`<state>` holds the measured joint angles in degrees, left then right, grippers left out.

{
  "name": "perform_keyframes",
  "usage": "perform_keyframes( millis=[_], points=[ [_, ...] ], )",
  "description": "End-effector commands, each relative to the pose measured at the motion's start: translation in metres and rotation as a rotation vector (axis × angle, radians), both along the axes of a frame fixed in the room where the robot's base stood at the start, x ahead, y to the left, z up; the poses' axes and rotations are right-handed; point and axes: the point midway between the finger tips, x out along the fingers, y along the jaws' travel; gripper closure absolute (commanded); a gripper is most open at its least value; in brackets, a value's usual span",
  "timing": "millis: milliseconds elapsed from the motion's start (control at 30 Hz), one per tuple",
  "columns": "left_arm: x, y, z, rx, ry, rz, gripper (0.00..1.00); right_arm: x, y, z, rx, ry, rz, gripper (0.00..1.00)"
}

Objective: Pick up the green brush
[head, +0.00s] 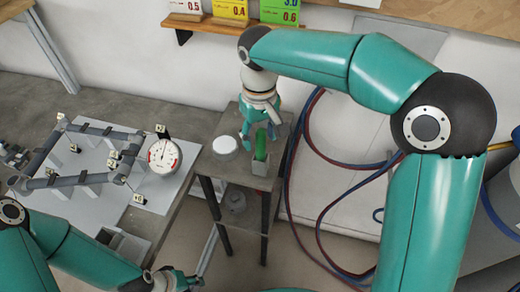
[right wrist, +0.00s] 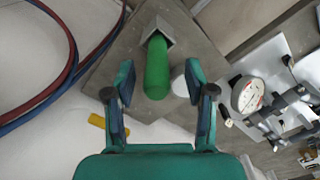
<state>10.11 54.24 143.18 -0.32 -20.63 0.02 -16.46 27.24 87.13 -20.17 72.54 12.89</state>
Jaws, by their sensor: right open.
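The green brush (head: 260,145) stands upright in a small grey square holder (head: 260,169) on a small side stand. In the right wrist view the brush (right wrist: 157,68) points toward the camera, with the holder (right wrist: 160,30) behind it. My right gripper (head: 264,132) is open at the brush, and in its wrist view the two fingers (right wrist: 160,92) lie on either side of the brush, with gaps to it. My left gripper (head: 180,279) is low at the bottom edge of the head view, away from the brush; its jaws are not clear.
A round white-topped jar (head: 225,146) stands just left of the brush on the stand (head: 207,166). A dial gauge (head: 163,156) and a grey tube frame on a white plate (head: 95,205) are on the bench. Red and blue hoses (head: 318,222) hang right of the stand.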

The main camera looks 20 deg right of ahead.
Motion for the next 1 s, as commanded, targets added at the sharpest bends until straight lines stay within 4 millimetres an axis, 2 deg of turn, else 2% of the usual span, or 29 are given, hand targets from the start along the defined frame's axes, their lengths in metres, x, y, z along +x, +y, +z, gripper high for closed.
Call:
perform_keyframes(
  millis=[333, 633, 967, 1000],
  points=[
    [0.000, 0.000, 0.006, 0.000, 0.000, 0.000, 0.60, 0.000, -0.004, -0.044, -0.001, 0.004, 0.001, 0.45],
    [0.000, 0.000, 0.006, 0.000, 0.000, 0.000, 0.60, 0.000, -0.004, -0.050, 0.000, 0.000, 0.000, 0.45],
    [0.000, 0.000, 0.006, 0.000, 0.000, 0.000, 0.60, 0.000, -0.003, -0.049, 0.000, 0.001, 0.000, 0.99],
    [0.000, 0.000, 0.006, 0.000, 0.000, 0.000, 0.60, 0.000, -0.003, -0.049, 0.000, 0.001, 0.000, 1.00]
  ],
)
